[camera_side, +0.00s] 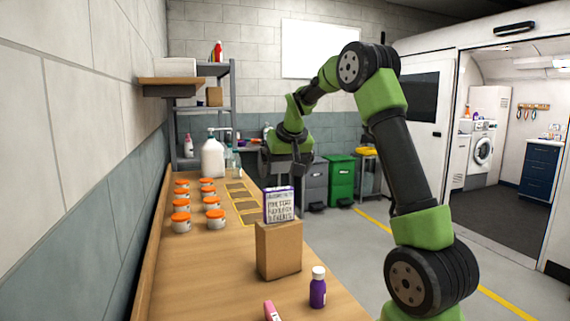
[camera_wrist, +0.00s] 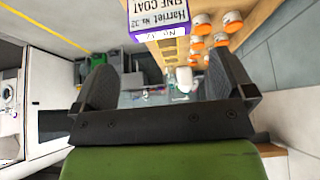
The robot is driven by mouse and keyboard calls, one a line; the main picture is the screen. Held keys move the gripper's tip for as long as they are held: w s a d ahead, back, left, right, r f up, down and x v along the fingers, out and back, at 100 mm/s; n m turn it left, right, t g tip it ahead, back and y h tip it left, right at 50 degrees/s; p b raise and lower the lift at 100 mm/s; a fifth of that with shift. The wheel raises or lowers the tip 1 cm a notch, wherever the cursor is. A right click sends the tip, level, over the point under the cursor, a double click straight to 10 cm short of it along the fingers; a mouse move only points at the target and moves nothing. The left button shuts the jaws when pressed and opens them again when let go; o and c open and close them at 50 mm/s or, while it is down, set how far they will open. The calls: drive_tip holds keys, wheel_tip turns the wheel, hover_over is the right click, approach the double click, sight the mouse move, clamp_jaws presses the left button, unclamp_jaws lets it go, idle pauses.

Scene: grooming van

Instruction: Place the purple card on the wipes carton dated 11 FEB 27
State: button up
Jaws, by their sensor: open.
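A purple-edged card (camera_side: 279,206) with white, dark-lettered text stands upright on a plain brown block (camera_side: 279,250) on the bench. My gripper (camera_side: 296,168) is over the bench side, beyond and above the card in the side view. In the wrist view my gripper (camera_wrist: 163,78) has its fingers spread, with nothing held between them. I can read no date 11 FEB 27, and cannot tell which thing is the wipes carton.
Several orange-lidded jars (camera_side: 208,203) stand along the bench's left side. Dark yellow-outlined panels (camera_side: 244,207) lie beside them. A white pump bottle (camera_side: 213,158) stands farther back. A purple bottle (camera_side: 318,290) and a pink item (camera_side: 271,312) are at the near end.

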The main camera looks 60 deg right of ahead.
drive_tip(key=s+a+r+n+t+y, duration=0.1)
drive_tip(key=s+a+r, duration=0.15)
drive_tip(key=a, duration=0.65)
drive_tip(key=s+a+r+n+t+y, duration=0.15)
drive_tip(key=a+r, duration=0.25)
drive_tip(key=a, duration=0.5)
drive_tip(key=s+a+f+n+y, duration=0.2)
drive_tip(key=s+a+f+y, duration=0.1)
drive_tip(key=s+a, duration=0.8)
drive_tip(key=shift+s+a+f+y, duration=0.35)
drive_tip(key=shift+s+a, duration=0.05)
drive_tip(key=shift+s, duration=0.2)
